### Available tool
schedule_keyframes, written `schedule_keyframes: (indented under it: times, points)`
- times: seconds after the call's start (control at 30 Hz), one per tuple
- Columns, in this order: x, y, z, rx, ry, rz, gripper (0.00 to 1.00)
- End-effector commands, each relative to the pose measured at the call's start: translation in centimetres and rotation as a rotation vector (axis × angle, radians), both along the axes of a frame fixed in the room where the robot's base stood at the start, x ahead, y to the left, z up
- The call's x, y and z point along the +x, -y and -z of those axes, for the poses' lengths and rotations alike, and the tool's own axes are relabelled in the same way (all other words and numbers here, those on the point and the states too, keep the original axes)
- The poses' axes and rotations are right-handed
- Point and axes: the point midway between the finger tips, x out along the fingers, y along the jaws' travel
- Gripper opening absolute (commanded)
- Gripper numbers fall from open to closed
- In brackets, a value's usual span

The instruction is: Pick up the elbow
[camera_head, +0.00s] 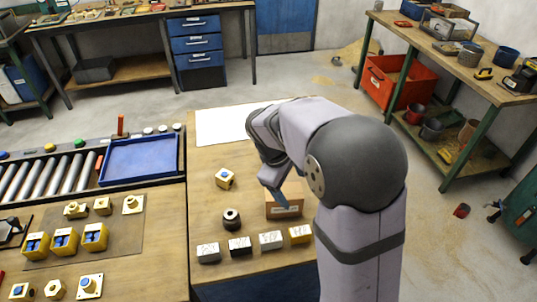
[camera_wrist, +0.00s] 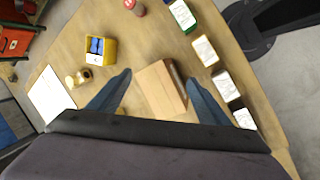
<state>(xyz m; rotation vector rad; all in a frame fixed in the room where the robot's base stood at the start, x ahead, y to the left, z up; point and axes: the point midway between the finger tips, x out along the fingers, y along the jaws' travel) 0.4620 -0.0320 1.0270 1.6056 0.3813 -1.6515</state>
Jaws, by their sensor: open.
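A small brass fitting (camera_wrist: 78,77) lies on the wooden table between the yellow box and the white sheet in the wrist view; it could be the elbow, but its shape is too small to be sure. In the head view my arm seems to hide that spot. Another brass fitting (camera_head: 75,209) lies on the mat on the left table. My gripper (camera_wrist: 159,75) is open, its blue fingers apart on either side of a light wooden box (camera_wrist: 160,92) in the wrist view. I cannot tell whether they touch it. The box also shows in the head view (camera_head: 284,207), below my gripper (camera_head: 272,190).
A yellow box with blue inside (camera_wrist: 97,50) stands near the fitting. Several labelled blocks (camera_head: 240,246) line the table's front, with a dark ring-shaped part (camera_head: 231,219) behind them. The white sheet (camera_head: 225,122) lies at the back. A blue tray (camera_head: 140,160) is left.

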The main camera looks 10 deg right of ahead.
Motion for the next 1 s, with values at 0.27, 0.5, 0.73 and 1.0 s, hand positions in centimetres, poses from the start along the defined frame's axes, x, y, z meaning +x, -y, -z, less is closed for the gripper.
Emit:
schedule_keyframes:
  times: [0.27,0.5,0.73,1.0]
  points:
    - [11.1,0.2,1.3,-0.401,-0.111,-0.517,0.71]
    - [18.1,-1.7,6.0,-0.811,-0.272,-0.889,0.71]
    - [20.2,-3.2,8.2,-0.988,-0.351,-1.023,0.71]
    - [20.7,-3.7,8.5,-1.039,-0.374,-1.059,0.71]
